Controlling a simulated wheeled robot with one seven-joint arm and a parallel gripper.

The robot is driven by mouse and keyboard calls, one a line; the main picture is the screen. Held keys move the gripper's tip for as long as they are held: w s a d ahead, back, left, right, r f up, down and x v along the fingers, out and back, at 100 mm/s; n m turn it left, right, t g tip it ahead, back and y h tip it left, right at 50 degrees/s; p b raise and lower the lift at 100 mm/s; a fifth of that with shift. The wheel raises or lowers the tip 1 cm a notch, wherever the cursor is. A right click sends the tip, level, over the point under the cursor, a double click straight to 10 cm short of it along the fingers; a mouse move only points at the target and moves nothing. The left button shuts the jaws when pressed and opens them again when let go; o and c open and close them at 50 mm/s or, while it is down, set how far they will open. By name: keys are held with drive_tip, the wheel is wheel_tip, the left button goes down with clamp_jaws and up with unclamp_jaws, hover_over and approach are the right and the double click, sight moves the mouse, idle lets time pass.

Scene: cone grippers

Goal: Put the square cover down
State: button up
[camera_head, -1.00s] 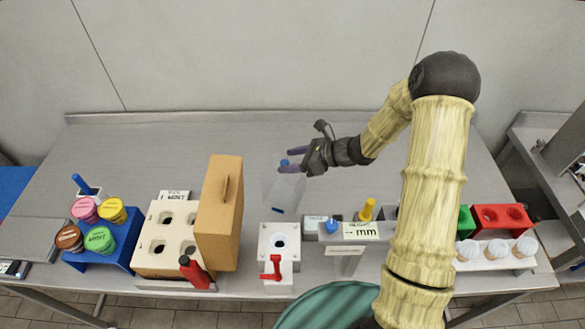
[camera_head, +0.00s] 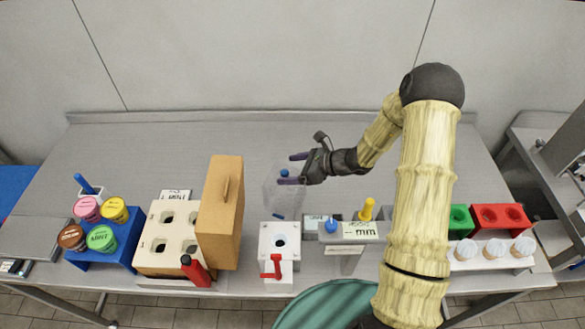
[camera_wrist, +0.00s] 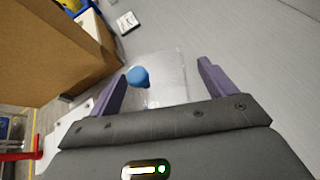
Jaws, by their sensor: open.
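The square cover (camera_head: 291,201) is a clear, see-through box with a blue knob (camera_head: 285,173) on top. It appears to stand on the grey table behind the white block with the red lever; its base is hard to make out. My gripper (camera_head: 294,169) is open at the height of the knob, just to its right. The clear cover (camera_wrist: 170,80) shows faintly below the knob.
A tall tan box (camera_head: 222,205) with a handle stands close left of the cover. In front are a white block with a red lever (camera_head: 271,266) and a grey holder (camera_head: 350,250) with blue and yellow knobs. The table behind is clear.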

drive_tip(key=b+v, duration=0.2)
drive_tip(key=v, duration=1)
